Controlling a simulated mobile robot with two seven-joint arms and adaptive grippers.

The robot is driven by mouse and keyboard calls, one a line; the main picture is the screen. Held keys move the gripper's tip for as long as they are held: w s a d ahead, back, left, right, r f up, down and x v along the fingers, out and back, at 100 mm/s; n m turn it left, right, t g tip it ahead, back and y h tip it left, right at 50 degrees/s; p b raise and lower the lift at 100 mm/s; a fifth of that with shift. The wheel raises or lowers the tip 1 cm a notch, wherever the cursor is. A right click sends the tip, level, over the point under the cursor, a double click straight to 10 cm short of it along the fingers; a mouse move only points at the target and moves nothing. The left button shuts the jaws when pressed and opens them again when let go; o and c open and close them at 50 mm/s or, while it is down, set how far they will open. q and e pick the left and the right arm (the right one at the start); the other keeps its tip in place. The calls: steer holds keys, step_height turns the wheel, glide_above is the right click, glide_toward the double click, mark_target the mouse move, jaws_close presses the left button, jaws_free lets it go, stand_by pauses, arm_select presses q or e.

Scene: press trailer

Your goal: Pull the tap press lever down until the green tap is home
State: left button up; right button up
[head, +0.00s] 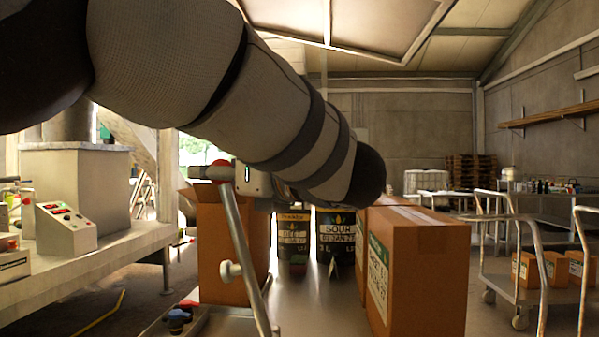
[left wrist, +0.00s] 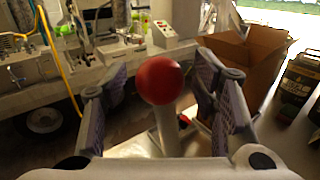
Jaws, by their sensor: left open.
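The press lever (head: 243,248) is a grey bar that rises from low in the middle of the head view, leaning a little left, with a red ball knob (head: 220,170) on top. In the left wrist view the red ball (left wrist: 160,80) sits between the two fingers of my left gripper (left wrist: 162,72). The gripper is open, with a gap on each side of the ball. In the head view my left arm hides most of that gripper. I cannot make out the green tap in either view. My right gripper is not in view.
An open cardboard box (head: 228,255) stands behind the lever, with two dark cans (head: 336,240) and tall closed boxes (head: 425,270) to the right. A bench (head: 90,255) with a control box (head: 65,228) is at left. A metal trolley (head: 520,295) stands at right.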

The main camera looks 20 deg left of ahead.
arm_select(q)
steer(key=shift+w+a, duration=0.15)
steer(key=shift+a, duration=0.2)
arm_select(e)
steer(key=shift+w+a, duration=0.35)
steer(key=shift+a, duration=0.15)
arm_select(q)
steer(key=shift+d, duration=0.1)
